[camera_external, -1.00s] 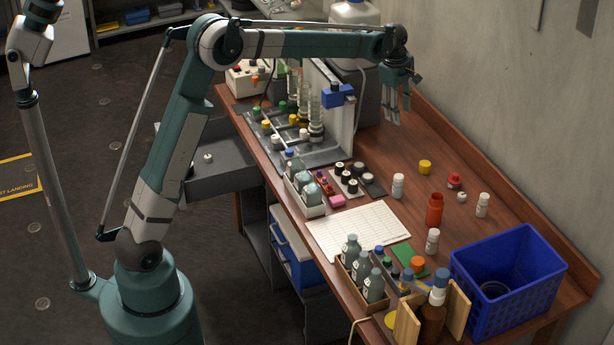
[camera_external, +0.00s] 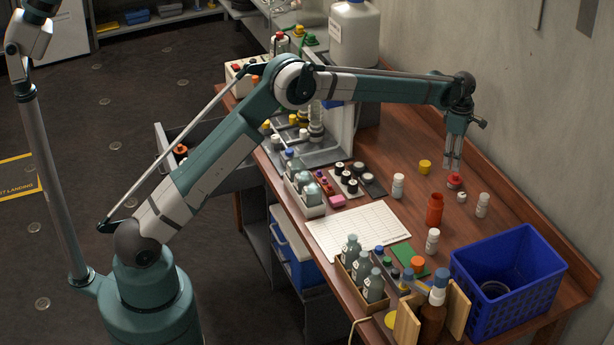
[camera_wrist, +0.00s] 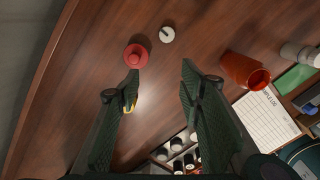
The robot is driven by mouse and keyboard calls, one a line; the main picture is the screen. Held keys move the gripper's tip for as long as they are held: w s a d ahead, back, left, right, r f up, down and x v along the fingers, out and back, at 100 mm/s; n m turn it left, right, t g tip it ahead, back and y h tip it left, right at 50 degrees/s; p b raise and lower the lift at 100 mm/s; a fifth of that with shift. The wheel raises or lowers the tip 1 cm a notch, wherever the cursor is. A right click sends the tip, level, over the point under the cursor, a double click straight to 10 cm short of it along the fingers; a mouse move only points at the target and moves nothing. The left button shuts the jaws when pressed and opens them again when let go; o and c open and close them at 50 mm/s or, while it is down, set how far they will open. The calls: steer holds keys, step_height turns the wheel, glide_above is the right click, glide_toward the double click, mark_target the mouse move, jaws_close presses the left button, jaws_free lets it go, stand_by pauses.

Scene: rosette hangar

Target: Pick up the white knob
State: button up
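A small white knob (camera_external: 461,196) lies on the wooden bench just in front of a red knob (camera_external: 454,181). In the wrist view the white knob (camera_wrist: 167,34) shows near the top centre, beyond the fingertips, with the red knob (camera_wrist: 137,56) to its lower left. My gripper (camera_external: 452,164) hangs pointing down above the bench by the red knob. In the wrist view my gripper (camera_wrist: 160,71) is open, with its two dark fingers wide apart and nothing between them.
A yellow cap (camera_external: 424,167) sits left of the gripper. White bottles (camera_external: 482,205) and an orange-red container (camera_external: 435,209) stand close by. A blue crate (camera_external: 508,270) is at the bench's right end. The wall rises behind the bench's raised back edge (camera_external: 500,175).

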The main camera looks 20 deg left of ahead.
steer(key=n, duration=0.1)
glide_above(462, 195)
step_height(462, 195, down, 5)
steer(key=shift+f, duration=1.3)
steer(key=shift+f, duration=2.6)
steer(key=shift+c, duration=0.2)
steer(key=c, duration=0.8)
